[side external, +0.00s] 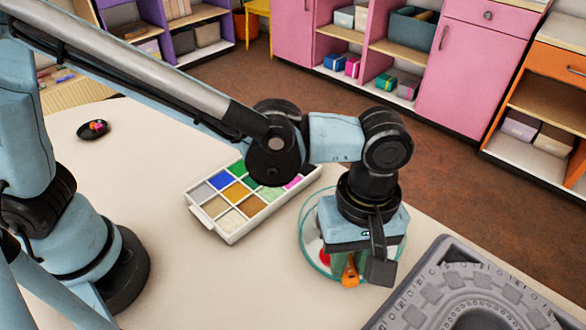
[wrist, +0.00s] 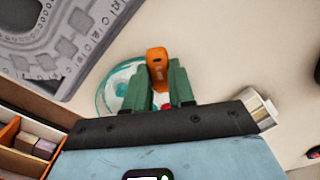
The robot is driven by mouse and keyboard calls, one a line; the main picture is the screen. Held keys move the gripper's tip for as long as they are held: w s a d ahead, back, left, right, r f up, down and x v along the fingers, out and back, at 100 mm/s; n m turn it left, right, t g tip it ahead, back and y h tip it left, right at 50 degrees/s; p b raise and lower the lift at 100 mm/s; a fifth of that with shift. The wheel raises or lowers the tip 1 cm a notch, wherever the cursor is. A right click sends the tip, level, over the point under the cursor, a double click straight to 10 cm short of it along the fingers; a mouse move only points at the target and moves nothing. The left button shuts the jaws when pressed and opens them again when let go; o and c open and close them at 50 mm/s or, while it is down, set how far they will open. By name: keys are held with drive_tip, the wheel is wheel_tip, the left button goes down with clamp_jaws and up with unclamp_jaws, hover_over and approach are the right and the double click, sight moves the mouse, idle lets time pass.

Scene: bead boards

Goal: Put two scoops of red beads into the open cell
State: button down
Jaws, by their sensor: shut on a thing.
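My gripper (side external: 352,262) points down over a clear round bowl with a teal rim (side external: 303,248). It is shut on an orange scoop (side external: 350,274). In the wrist view the orange scoop (wrist: 157,66) stands between my green fingers (wrist: 164,78), its lower part hidden. A little red (side external: 324,255) shows in the bowl behind the gripper; it also shows low between the fingers in the wrist view (wrist: 166,106). I cannot see whether the scoop holds beads. A grey board (side external: 440,270) with many recesses lies at the right, partly out of frame. I cannot tell which cell is the open one.
A white divided tray (side external: 234,238) with beads of several colours stands left of the bowl. A small black dish (side external: 93,130) with colourful bits lies at far left. The pale table (side external: 180,285) is bare in front of the tray. Pink shelves (side external: 470,70) stand beyond the table.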

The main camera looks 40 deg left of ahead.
drive_tip(key=shift+s+d+f, duration=0.1)
drive_tip(key=shift+s+d, duration=0.45)
drive_tip(key=shift+w+a+f+g+h, duration=0.1)
drive_tip(key=shift+f+g+h, duration=0.2)
drive_tip(key=shift+f, duration=0.2)
drive_tip(key=shift+w+a+f+g+h, duration=0.1)
drive_tip(key=shift+f+g+h, duration=0.15)
drive_tip(key=shift+f, duration=0.2)
drive_tip(key=r+g+h, duration=0.1)
drive_tip(key=w+a+g+h, duration=0.1)
drive_tip(key=r+g+h, duration=0.1)
drive_tip(key=shift+w+a+r+h, duration=0.2)
drive_tip(key=shift+a+r+h, duration=0.05)
drive_tip(key=shift+a+r, duration=0.05)
drive_tip(key=shift+w+a+r+m+g+h, duration=0.1)
drive_tip(key=shift+w+a+r+g+h, duration=0.25)
drive_tip(key=shift+g+h, duration=0.3)
drive_tip(key=shift+w+a+r+m+g+h, duration=0.1)
drive_tip(key=shift+w+a+r+g+h, duration=0.15)
drive_tip(key=shift+a+g+h, duration=0.3)
drive_tip(key=shift+w+a+r+m+g+h, duration=0.1)
drive_tip(key=shift+w+a+r+g+h, duration=0.2)
drive_tip(key=shift+g+h, duration=0.45)
drive_tip(key=shift+w, duration=0.1)
